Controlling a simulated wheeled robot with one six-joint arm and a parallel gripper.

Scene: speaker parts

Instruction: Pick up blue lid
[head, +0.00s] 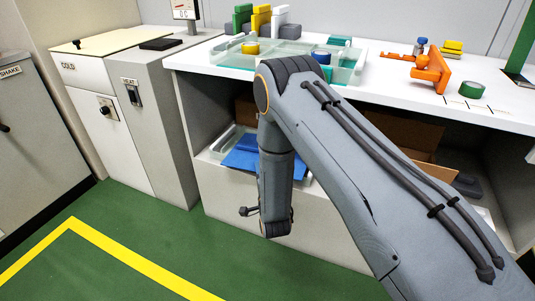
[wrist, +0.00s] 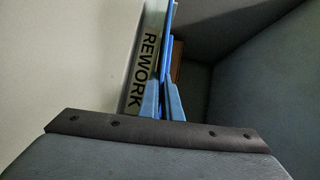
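A flat blue piece (head: 243,158), which may be the blue lid, lies tilted in a clear bin on the shelf under the counter. In the wrist view a blue piece (wrist: 169,35) shows nearly edge-on, beside the bin wall marked REWORK. My gripper (wrist: 163,88) shows there as two narrow bluish fingers reaching to the blue piece's near end. I cannot tell whether they grip it or stand apart. In the head view my forearm hangs down in front of the shelf, and my gripper's fingers cannot be made out. A small round blue part (head: 321,57) sits in a tray on the counter.
The white counter (head: 395,90) overhangs the shelf. It holds clear trays (head: 232,58), an orange fixture (head: 431,70) and a green round part (head: 471,90). A brown box (head: 400,132) stands on the shelf to the right. The green floor (head: 120,225) at left is clear.

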